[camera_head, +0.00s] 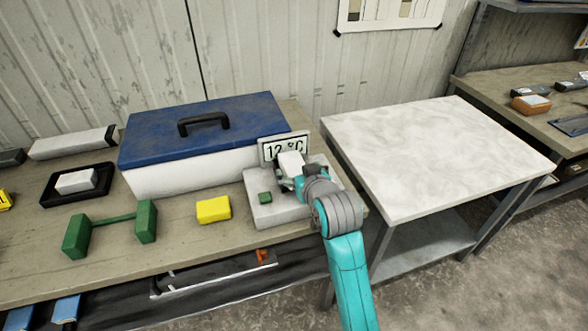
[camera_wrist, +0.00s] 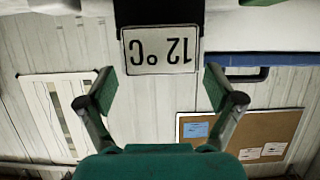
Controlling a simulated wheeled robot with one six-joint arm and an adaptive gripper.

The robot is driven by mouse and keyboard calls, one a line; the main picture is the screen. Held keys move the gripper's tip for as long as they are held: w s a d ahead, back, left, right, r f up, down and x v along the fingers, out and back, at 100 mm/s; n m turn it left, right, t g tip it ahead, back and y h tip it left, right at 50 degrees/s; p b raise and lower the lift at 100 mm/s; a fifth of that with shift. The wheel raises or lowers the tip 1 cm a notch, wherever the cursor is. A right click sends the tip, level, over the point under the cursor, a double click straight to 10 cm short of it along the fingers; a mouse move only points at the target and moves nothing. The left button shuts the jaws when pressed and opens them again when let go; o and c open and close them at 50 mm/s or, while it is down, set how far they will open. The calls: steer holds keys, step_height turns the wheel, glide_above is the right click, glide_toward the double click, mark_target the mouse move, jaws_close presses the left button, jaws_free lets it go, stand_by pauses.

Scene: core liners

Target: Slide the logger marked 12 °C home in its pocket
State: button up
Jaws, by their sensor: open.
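The 12 °C plate (camera_head: 284,147) is white with a dark border and stands at the back of a pale grey block (camera_head: 266,215) on the bench. In the wrist view the plate (camera_wrist: 160,50) appears upside down, below a dark piece. My gripper (camera_head: 290,180) is over the grey block, in front of the plate. In the wrist view its green fingers (camera_wrist: 157,88) are spread, with no object visible between them. A white block-like shape (camera_head: 291,163) shows by the fingers in the head view; I cannot tell whether it is the logger. The pocket is not clearly visible.
A white case with a blue lid (camera_head: 205,128) stands behind left. A small green block (camera_head: 265,197) sits on the grey block. A yellow block (camera_head: 213,210) and a green dumbbell shape (camera_head: 113,222) lie left. The pale table (camera_head: 435,155) at right is clear.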

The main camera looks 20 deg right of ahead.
mark_target(295, 165)
steer(key=x, duration=0.4)
steer(key=shift+w, duration=0.2)
steer(key=shift+r, duration=0.15)
steer(key=c, duration=1.4)
